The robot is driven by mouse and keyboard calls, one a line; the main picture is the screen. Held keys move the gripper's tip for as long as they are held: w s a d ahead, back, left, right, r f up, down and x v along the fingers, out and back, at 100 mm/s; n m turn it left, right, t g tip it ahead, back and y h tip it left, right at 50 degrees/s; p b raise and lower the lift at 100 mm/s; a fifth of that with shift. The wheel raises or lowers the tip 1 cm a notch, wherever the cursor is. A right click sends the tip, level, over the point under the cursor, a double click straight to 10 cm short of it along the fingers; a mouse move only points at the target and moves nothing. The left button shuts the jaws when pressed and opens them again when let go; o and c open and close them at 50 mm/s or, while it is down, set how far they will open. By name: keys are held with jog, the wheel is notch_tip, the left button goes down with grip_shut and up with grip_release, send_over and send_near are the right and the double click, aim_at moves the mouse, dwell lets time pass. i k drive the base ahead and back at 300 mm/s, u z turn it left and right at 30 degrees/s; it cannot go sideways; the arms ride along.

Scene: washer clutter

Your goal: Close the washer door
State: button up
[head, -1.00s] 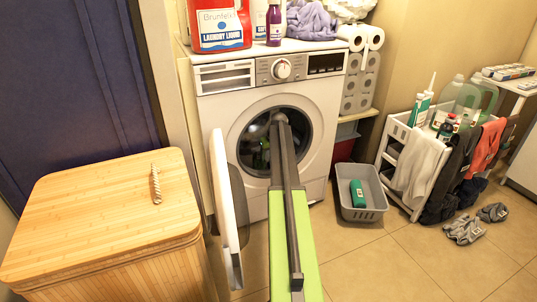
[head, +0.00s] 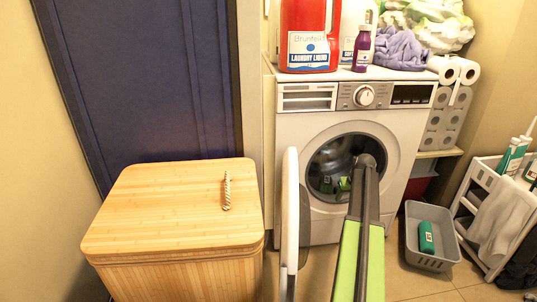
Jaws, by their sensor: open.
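The white front-load washer (head: 398,150) stands against the back wall. Its round door (head: 292,215) is swung open to the left and shows nearly edge-on. The round opening with the dark drum (head: 325,160) is uncovered. My dark and green arm reaches up from the bottom, to the right of the door. My gripper (head: 342,184) shows small and green in front of the opening, partly hidden by my arm. It is open, its fingers are hard to make out, and it appears apart from the door.
A bamboo hamper (head: 165,215) stands left of the washer, close to the open door. A grey basket (head: 430,250) with a green item is on the floor at right, beside a white cart (head: 475,195). A red detergent jug (head: 309,30) and other items sit on the washer.

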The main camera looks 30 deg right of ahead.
aim_at(290, 241)
jog(key=k, duration=1.5)
